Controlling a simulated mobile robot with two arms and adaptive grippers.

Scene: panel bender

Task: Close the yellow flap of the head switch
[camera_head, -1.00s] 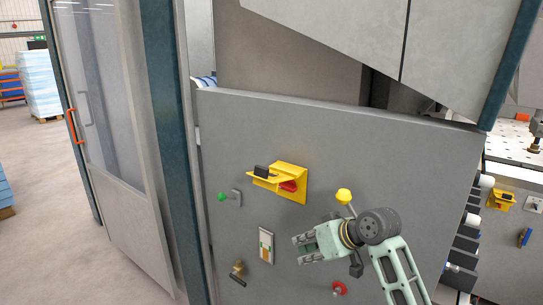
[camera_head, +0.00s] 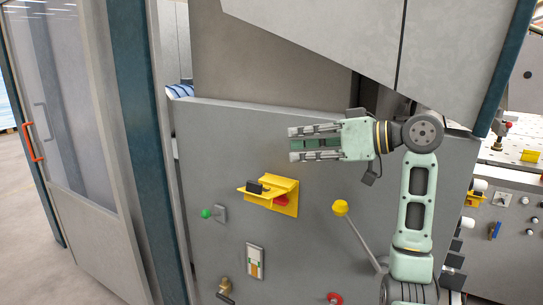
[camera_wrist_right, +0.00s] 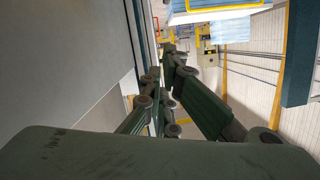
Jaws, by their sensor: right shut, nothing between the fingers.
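The head switch is a yellow housing (camera_head: 285,205) on the grey machine panel in the head view. Its yellow flap (camera_head: 262,192) stands out from the panel toward the left, raised, with a black block on it. A red switch part (camera_head: 281,201) shows below the flap, so the flap is open. My right gripper (camera_head: 292,143) is shut and empty, above the flap and apart from it, with its fingers pointing left. In the wrist view the right fingers (camera_wrist_right: 168,85) stretch away along the panel. My left gripper is not in view.
A yellow ball-topped lever (camera_head: 341,208) sticks out right of the switch, near my right arm. A green knob (camera_head: 207,213) is at the left, and a key-like fitting (camera_head: 225,288) and label plate (camera_head: 255,262) lie below. A glass door (camera_head: 70,120) stands left.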

